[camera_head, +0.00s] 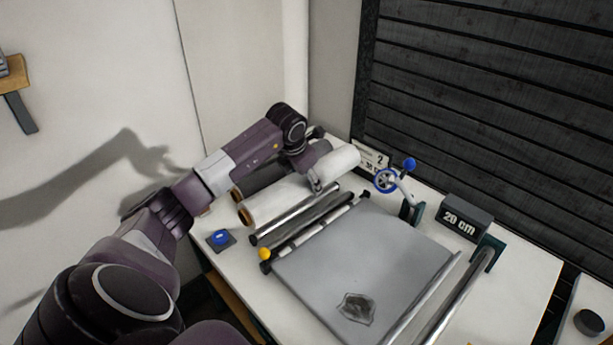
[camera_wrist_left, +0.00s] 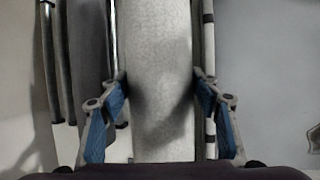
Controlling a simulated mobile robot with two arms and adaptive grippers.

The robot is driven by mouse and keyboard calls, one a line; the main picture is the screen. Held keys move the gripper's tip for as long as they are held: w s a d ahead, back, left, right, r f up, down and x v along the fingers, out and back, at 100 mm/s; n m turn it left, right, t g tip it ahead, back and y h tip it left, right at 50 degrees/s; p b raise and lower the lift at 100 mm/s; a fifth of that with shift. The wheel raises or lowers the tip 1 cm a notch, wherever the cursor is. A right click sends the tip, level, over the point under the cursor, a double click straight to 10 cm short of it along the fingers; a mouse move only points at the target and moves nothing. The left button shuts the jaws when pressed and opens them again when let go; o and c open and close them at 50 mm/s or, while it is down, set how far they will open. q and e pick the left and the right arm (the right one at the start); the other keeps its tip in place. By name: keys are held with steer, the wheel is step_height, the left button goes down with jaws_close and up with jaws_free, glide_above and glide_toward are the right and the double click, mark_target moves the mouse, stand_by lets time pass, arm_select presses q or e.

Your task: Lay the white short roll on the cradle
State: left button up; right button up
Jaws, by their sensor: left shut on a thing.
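The white roll (camera_head: 270,201) lies slanted across the back left of the white table, its brown core end facing front left. My left gripper (camera_head: 316,187) is around its middle, shut on it. In the left wrist view the white roll (camera_wrist_left: 158,75) runs lengthwise between the two blue-padded fingers of my gripper (camera_wrist_left: 160,105). I cannot tell whether the roll is clear of its support. A pair of metal bars with black ends (camera_head: 300,216) lies just in front of it; they may be the cradle, but I cannot tell for sure. My right gripper is out of view.
A dark grey roll (camera_head: 258,180) lies behind the white one. A grey plate (camera_head: 365,255) with a crumpled clear piece (camera_head: 356,308) fills the table's middle. A blue handwheel (camera_head: 386,180), a "20 cm" block (camera_head: 466,217) and a blue button (camera_head: 220,238) stand around it.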

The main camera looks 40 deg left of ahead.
arm_select(q)
steer(key=shift+f, duration=0.55)
steer(key=shift+f+b, duration=0.4)
steer(key=shift+b, duration=0.1)
step_height(320, 180, down, 5)
steer(key=b, duration=0.3)
steer(key=shift+d, duration=0.1)
steer(key=shift+f+b, duration=0.6)
steer(key=shift+b, duration=0.05)
steer(key=o, duration=1.7)
steer(key=shift+c, duration=0.2)
